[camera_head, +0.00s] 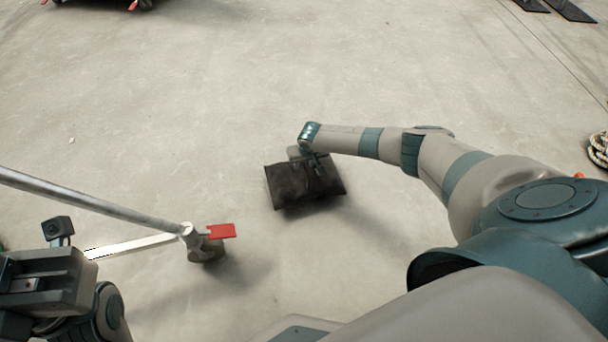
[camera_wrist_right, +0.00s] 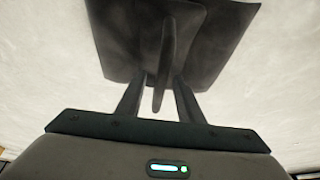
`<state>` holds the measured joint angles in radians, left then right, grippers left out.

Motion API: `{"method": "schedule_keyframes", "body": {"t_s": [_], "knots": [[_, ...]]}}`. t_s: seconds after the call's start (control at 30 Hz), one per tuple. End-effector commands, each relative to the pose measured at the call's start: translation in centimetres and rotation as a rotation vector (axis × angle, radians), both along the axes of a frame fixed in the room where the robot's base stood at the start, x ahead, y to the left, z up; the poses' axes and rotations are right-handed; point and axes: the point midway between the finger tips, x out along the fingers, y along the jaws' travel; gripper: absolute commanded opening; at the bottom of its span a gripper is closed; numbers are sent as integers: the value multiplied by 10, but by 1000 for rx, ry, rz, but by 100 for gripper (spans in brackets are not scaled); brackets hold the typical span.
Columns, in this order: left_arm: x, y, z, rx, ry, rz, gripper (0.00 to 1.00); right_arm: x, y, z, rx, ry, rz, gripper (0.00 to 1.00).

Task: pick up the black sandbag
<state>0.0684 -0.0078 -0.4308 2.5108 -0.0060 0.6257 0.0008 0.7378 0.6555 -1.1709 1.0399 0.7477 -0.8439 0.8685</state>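The black sandbag (camera_head: 304,187) lies on the concrete floor near the middle of the head view, with its two dark halves spread out. In the right wrist view the bag (camera_wrist_right: 117,40) fills the top, and its strap handle (camera_wrist_right: 167,50) stands up towards my gripper. My right gripper (camera_head: 308,160) is over the middle of the bag. In the wrist view the right gripper's fingers (camera_wrist_right: 157,85) are apart, one on each side of the handle, with gaps showing. My left gripper is at the lower left of the head view, a dark block; its fingertips cannot be made out.
A grey metal pole (camera_head: 90,201) and a pale bar (camera_head: 135,244) meet at a clamp with a red tab (camera_head: 221,231), left of the bag. A coiled rope (camera_head: 599,148) lies at the right edge.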

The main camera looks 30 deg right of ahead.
Motion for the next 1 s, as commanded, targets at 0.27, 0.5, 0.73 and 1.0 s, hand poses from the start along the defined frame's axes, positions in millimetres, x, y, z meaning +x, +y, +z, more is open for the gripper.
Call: {"method": "schedule_keyframes", "body": {"t_s": [0.27,0.5,0.73,1.0], "knots": [[0,0,1,0,0,0,0,0,1,-3,2,1,-1,34],[0,0,1,0,0,1,0,0,0,-5,0,0,0,34],[0,0,1,2,2,1,0,0,0,-5,0,0,0,22],[1,0,0,3,3,1,0,0,0,-5,0,0,0,0]]}}
